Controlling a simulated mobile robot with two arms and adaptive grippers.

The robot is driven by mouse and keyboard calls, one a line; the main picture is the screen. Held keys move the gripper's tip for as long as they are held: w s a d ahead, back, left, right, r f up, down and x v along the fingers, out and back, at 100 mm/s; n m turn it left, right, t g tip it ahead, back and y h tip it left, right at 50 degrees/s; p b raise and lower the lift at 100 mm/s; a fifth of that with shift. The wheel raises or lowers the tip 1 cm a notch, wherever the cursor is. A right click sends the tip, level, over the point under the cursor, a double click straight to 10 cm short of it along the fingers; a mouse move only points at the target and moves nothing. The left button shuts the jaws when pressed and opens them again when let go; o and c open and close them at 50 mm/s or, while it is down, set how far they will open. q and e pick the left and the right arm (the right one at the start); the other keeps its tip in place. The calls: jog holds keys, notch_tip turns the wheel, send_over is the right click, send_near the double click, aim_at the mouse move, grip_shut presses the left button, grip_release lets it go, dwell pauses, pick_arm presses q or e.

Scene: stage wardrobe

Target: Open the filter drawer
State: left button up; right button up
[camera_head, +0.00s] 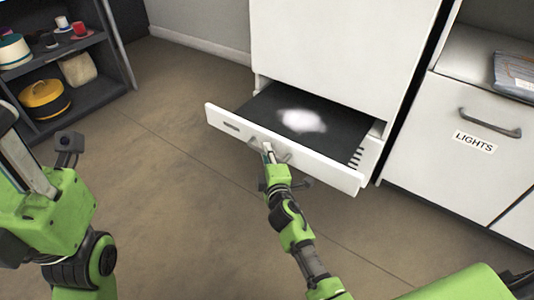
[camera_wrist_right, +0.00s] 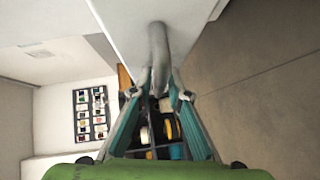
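The filter drawer (camera_head: 285,150) is a white-fronted drawer low in a tall white cabinet. It is pulled out, and its dark inside shows with a fuzzy whitish patch (camera_head: 301,120) on it. My right gripper (camera_head: 268,150) is at the grey handle (camera_head: 284,155) on the drawer front. In the right wrist view, the fingers (camera_wrist_right: 160,85) close in on both sides of the handle (camera_wrist_right: 158,45) and appear to touch it. My left gripper (camera_head: 68,146) is over the floor at the left, away from the drawer; its fingers are not clear.
A dark shelf unit (camera_head: 100,72) with a yellow round box (camera_head: 44,100) and other items stands at the left. A white cabinet labelled LIGHTS (camera_head: 474,142) with a grey handle stands right of the drawer. The brown floor (camera_head: 160,130) before the drawer is clear.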

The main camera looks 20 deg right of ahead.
jog(key=s+a+r, duration=0.1)
jog(key=s, duration=1)
jog(key=shift+s+a+r, duration=0.15)
jog(key=shift+s+r, duration=0.25)
